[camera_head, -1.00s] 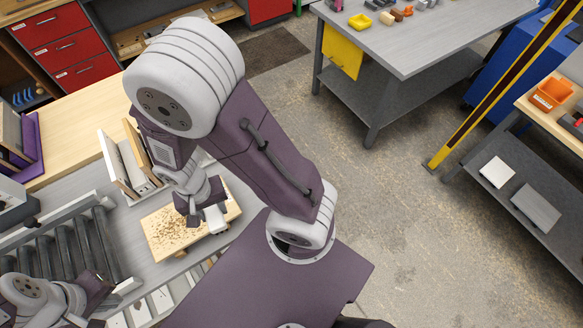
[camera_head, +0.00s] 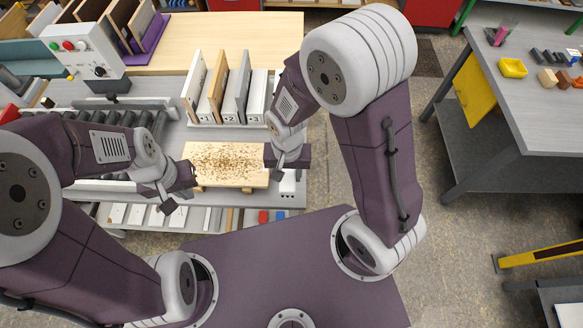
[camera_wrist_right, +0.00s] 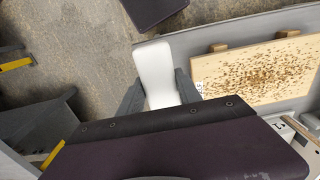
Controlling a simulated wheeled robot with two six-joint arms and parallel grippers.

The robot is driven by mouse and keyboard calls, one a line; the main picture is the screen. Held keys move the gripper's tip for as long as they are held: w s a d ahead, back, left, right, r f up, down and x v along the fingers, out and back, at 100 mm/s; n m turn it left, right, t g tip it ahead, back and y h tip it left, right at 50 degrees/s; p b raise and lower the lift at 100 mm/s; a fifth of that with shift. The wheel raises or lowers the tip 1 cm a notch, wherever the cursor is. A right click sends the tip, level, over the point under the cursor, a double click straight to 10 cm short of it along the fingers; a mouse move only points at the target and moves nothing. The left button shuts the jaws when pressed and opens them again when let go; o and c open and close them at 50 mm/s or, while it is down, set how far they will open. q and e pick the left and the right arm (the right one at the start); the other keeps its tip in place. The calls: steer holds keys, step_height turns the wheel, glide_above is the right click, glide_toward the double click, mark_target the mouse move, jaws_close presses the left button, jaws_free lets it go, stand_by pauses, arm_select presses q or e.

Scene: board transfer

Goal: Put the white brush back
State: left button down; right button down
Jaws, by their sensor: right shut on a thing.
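My right gripper (camera_head: 287,160) is at the right end of a light wooden board (camera_head: 228,178). In the right wrist view it is shut on the white brush (camera_wrist_right: 155,68), which sticks out between the two grey fingers (camera_wrist_right: 160,98). The brush is beside the board, over its end or the floor side; its bristles are not visible. Brown crumbs (camera_head: 222,158) are scattered over the board, also in the right wrist view (camera_wrist_right: 262,72). My left gripper (camera_head: 180,192) is to the left of the board, with its finger gap not clear.
Upright panels stand in a white rack (camera_head: 222,120) behind the board. A roller conveyor (camera_head: 125,120) and a control box (camera_head: 88,52) are at the left. A lower shelf (camera_head: 150,214) holds several small pieces. A grey bench (camera_head: 520,80) stands at the right across open floor.

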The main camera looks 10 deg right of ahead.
steer(key=w+f, duration=0.1)
steer(key=w, duration=0.1)
steer(key=w+d+f, duration=0.1)
steer(key=w+f, duration=0.1)
steer(key=w+d+f+p, duration=0.1)
steer(key=w, duration=0.2)
steer(key=shift+d+f, duration=0.15)
steer(key=shift+s+f, duration=0.1)
steer(key=shift+f, duration=0.15)
step_height(320, 180, down, 3)
steer(key=shift+r, duration=0.15)
steer(key=shift+f, duration=0.4)
steer(key=shift+f, duration=0.2)
steer(key=c, duration=0.8)
jaws_free()
steer(key=shift+c, duration=0.2)
steer(key=shift+r, duration=0.15)
